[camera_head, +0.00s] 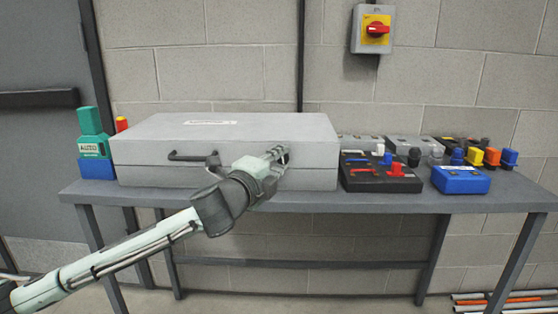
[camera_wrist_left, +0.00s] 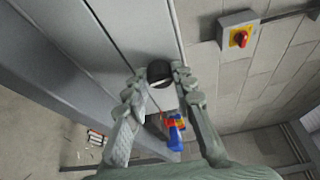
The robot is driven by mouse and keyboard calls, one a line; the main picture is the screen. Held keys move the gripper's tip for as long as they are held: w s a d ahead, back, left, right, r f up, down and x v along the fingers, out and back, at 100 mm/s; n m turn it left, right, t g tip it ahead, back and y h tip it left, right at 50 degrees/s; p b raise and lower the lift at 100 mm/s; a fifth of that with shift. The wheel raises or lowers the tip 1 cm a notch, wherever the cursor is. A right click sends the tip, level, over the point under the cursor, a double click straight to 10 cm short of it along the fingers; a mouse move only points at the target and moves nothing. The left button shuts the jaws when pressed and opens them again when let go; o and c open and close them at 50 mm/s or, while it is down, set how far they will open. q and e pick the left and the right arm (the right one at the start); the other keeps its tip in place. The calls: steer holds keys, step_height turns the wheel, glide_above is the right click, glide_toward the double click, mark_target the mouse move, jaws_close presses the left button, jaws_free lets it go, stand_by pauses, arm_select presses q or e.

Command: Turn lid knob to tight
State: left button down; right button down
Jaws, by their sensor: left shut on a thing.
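A large grey case (camera_head: 235,135) lies closed on the table, with a white label on its lid and a dark handle on its front. My left gripper (camera_head: 279,154) is at the right part of the case's front. In the left wrist view, my left gripper (camera_wrist_left: 158,84) is shut on a round black knob (camera_wrist_left: 159,71), with one finger on each side of it. In the head view the fingers mostly hide the knob, and I cannot read any tight mark or how the knob is turned. My right gripper is in neither view.
A yellow switch box with a red knob (camera_head: 375,29) hangs on the wall.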

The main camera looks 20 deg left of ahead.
arm_select(q)
steer(key=c, duration=1.3)
jaws_free()
steer(key=shift+o, duration=0.2)
steer(key=s+a, duration=0.1)
steer(key=s, duration=1.1)
steer(key=shift+r, duration=0.2)
steer(key=shift+a, duration=0.15)
